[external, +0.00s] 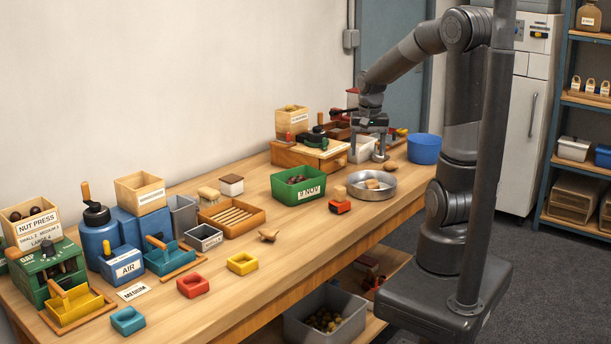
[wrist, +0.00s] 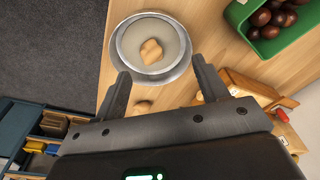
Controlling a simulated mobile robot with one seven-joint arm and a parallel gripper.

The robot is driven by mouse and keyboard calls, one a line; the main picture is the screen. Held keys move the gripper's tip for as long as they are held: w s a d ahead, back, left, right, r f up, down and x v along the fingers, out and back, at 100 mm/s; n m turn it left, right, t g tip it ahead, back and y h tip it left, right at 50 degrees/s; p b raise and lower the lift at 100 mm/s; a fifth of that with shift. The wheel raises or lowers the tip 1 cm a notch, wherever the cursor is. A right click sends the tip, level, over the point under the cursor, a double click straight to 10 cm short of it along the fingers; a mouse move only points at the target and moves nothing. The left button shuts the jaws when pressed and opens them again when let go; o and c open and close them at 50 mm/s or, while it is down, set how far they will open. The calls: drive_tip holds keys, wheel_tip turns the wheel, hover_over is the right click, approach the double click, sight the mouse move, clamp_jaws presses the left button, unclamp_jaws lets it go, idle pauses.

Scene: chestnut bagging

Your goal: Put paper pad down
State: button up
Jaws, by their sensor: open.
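A round metal pan (external: 356,192) stands on the workbench near its front right part; its rim also shows in the wrist view (wrist: 117,50). A tan, crumpled-looking piece (external: 373,184) lies inside it, seen in the wrist view (wrist: 152,53) too. A small tan lump (external: 390,166) rests on the bench behind the pan; in the wrist view a tan lump (wrist: 142,105) shows between my fingers, partly hidden. I cannot tell which piece is the paper pad. My gripper (external: 380,157) points down just behind the pan, its fingers (wrist: 162,78) spread and empty.
A green bin (external: 300,188) of chestnuts and an orange-red block (external: 340,208) stand left of the pan. A wooden box (external: 292,156) is behind, and a blue tub (external: 424,149) stands to the right. Bare bench (external: 320,235) lies in front of the bin.

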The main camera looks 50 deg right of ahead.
drive_tip(key=s+a+r+n+t, duration=0.2)
drive_tip(key=s+a+r+n, duration=0.2)
drive_tip(key=a, duration=0.3)
drive_tip(key=s+a+r+n+t+y, duration=0.1)
drive_tip(key=s+a+r+n+t, duration=0.1)
drive_tip(key=s+a+r+n, duration=0.3)
drive_tip(key=shift+s+a+n+t, duration=0.3)
drive_tip(key=shift+s+a+n, duration=0.35)
drive_tip(key=shift+a, duration=0.25)
